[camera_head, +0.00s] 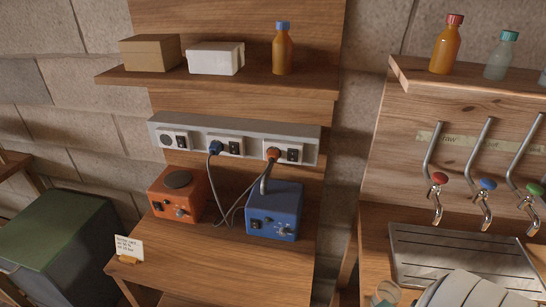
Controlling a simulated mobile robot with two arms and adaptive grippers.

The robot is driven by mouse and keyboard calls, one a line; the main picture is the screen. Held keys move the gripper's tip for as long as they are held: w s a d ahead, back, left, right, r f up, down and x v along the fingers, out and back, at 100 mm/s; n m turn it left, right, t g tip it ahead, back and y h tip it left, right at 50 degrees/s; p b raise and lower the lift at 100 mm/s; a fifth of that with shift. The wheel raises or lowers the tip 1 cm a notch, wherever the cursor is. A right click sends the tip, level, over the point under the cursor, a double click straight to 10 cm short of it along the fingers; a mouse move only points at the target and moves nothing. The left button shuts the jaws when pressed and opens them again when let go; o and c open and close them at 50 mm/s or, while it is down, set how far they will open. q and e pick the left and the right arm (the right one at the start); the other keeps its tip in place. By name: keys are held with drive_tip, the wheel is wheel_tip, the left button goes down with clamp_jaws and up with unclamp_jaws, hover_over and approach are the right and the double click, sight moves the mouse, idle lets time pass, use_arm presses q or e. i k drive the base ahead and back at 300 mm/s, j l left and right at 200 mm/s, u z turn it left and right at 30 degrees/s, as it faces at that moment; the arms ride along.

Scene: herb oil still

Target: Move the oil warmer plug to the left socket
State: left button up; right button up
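A grey socket strip (245,130) on the wooden back panel carries three sockets. The left socket (168,140) is empty. A red plug (273,154) sits in the right socket (294,153). Grey cables hang from both plugs and cross behind and between the two devices, so I cannot trace which goes where. An orange box with a dark round plate (176,194) stands below left. A blue box with a grey pipe (274,212) stands below right.
A small written card (128,247) stands at the bench's front left. A shelf (225,79) above holds boxes and an amber bottle (283,50). Taps (438,180) and a slatted tray (462,257) are at right. A green-lidded bin (50,232) stands at left.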

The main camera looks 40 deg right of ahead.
sight(273, 155)
drive_tip(key=z, duration=0.4)
drive_tip(key=l+z, duration=0.1)
drive_tip(key=z, duration=0.7)
drive_tip(key=l+z, duration=0.1)
drive_tip(key=z, duration=0.3)
drive_tip(key=i, duration=0.05)
